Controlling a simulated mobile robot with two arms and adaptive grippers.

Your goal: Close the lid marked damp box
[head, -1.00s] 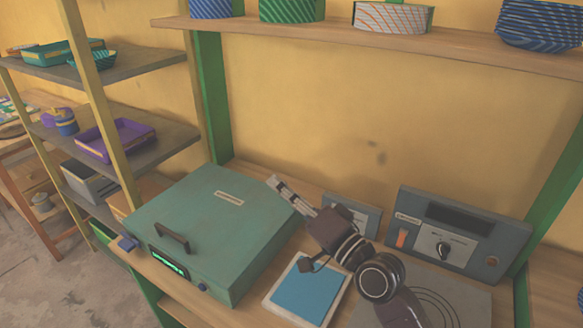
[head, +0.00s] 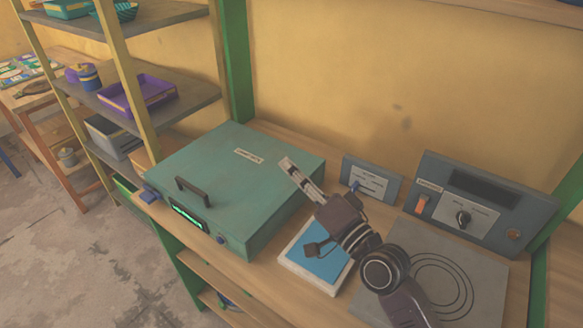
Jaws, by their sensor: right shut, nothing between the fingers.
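A green box with a flat lid (head: 225,165) stands on the workbench left of centre. The lid lies level on the box, with no gap that I can see. It has a dark handle (head: 193,190) near its front edge and a small pale label, too small to read. A lit green display (head: 188,217) shows on the front. My right gripper (head: 288,164) is shut and empty. In the picture it overlaps the right part of the lid; I cannot tell its height above it. My left gripper is not in view.
Right of the box lie a blue-topped pad (head: 318,262), a small grey panel (head: 372,181) with a blue knob or lever, and a larger control unit (head: 480,204) with an orange switch. A grey plate with rings (head: 440,270) lies in front. Shelves with trays (head: 140,94) stand left.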

